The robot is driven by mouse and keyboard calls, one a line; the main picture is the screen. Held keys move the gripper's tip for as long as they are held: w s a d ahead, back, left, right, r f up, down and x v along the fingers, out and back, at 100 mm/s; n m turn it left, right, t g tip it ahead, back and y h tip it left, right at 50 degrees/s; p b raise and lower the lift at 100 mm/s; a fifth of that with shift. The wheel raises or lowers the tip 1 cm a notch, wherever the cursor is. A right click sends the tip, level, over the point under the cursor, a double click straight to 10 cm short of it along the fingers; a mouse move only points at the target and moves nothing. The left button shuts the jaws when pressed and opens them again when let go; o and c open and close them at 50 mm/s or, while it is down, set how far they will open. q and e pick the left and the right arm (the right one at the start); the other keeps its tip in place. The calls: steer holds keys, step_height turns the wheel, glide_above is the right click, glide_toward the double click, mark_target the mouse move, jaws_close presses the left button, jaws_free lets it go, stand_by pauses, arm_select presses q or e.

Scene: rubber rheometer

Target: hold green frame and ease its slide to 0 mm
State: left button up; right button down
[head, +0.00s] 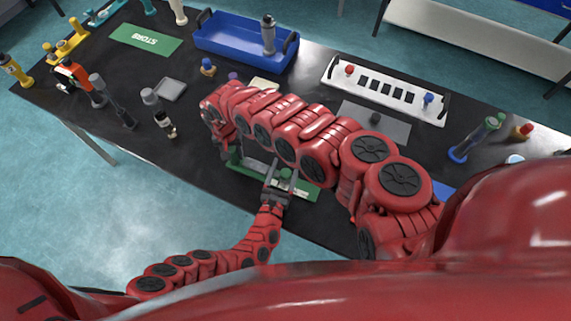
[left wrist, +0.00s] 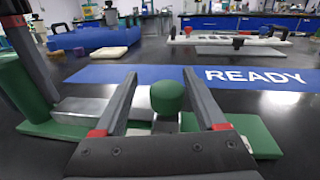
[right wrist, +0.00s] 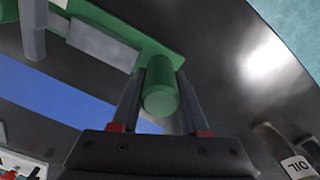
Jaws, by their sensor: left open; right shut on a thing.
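The green frame (head: 306,190) lies on the black table; its base also shows in the left wrist view (left wrist: 262,142). A green upright handle (right wrist: 161,95) at its left end is between the fingers of my right gripper (right wrist: 158,88), which is shut on it. A grey metal slide (left wrist: 92,111) runs along the frame, with a green knob (left wrist: 168,96) on it. My left gripper (left wrist: 160,100) is open, its fingers on either side of the knob with gaps visible. In the head view my right arm hides part of the frame. The scale reading is too small to tell.
A blue mat marked READY (left wrist: 190,75) lies behind the frame. A blue tray (head: 225,44) and a white panel (head: 335,82) with knobs stand farther back. Several tools, such as a grey-handled one (head: 118,110), lie at the left. A green STORE mat (head: 146,39) is at the far left.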

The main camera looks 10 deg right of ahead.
arm_select(q)
steer(key=v, duration=1)
steer(key=shift+s+a, duration=0.2)
steer(key=shift+s, duration=0.1)
arm_select(e)
steer(key=shift+c, duration=1.7)
jaws_free()
steer(key=shift+r, duration=0.1)
